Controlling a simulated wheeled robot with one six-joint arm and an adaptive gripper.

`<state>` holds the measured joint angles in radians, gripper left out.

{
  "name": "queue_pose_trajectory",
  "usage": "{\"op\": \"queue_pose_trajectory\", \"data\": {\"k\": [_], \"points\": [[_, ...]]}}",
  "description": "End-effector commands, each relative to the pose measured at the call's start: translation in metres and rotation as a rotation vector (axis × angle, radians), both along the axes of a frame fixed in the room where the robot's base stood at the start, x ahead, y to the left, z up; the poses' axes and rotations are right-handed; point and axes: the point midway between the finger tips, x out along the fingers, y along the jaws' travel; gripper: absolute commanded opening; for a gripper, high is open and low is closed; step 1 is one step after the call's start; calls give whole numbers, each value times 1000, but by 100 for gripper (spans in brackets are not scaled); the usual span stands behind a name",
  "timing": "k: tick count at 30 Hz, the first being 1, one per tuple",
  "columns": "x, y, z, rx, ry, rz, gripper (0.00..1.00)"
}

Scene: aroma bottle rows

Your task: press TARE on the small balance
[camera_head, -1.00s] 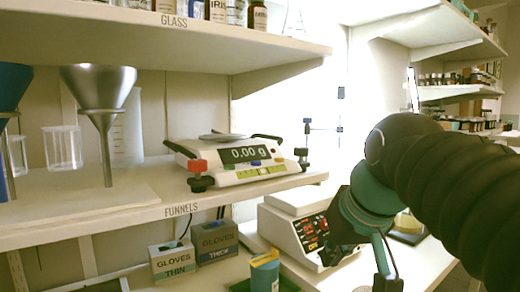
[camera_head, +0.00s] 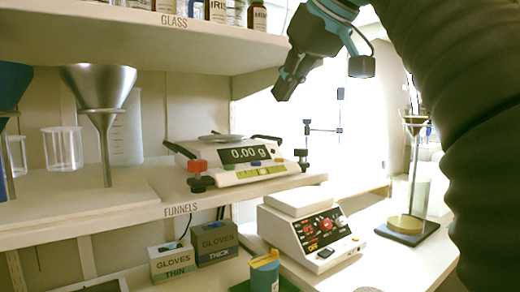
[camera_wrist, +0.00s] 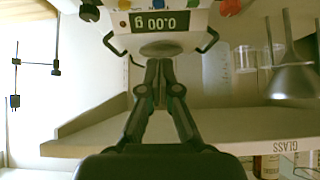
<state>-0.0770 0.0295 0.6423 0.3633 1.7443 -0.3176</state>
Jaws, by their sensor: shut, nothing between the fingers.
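A white balance (camera_head: 245,158) stands on the middle shelf, with a round pan (camera_head: 222,137) on top and a dark display (camera_head: 244,154) reading 0.00 g. Small coloured buttons and a yellow-green strip (camera_head: 262,172) lie on its front; any lettering is too small to read. The balance shows upside down in the wrist view (camera_wrist: 158,20), its pan (camera_wrist: 160,48) just beyond my fingertips. My gripper (camera_head: 287,90) is shut and empty, above and to the right of the balance display in the head view. It points downward, apart from the balance. My fingertips (camera_wrist: 158,64) meet in the wrist view.
The upper shelf (camera_head: 200,50) overhangs the balance. A second white device (camera_head: 308,235) with a red-lit panel stands on the bench below. A metal funnel (camera_head: 98,85) and beaker (camera_head: 62,147) are left. A thin stand (camera_head: 340,110) is behind at right.

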Motion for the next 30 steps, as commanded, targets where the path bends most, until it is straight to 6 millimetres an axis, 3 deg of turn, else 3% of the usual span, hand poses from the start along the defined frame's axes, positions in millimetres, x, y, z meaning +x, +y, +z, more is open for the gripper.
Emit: {"op": "queue_pose_trajectory", "data": {"k": [14,20,30], "points": [[3,3,-4,1,-1,0,0],[16,12,-21,-1,1,1,0],[53,37,-65,0,1,1,0]]}}
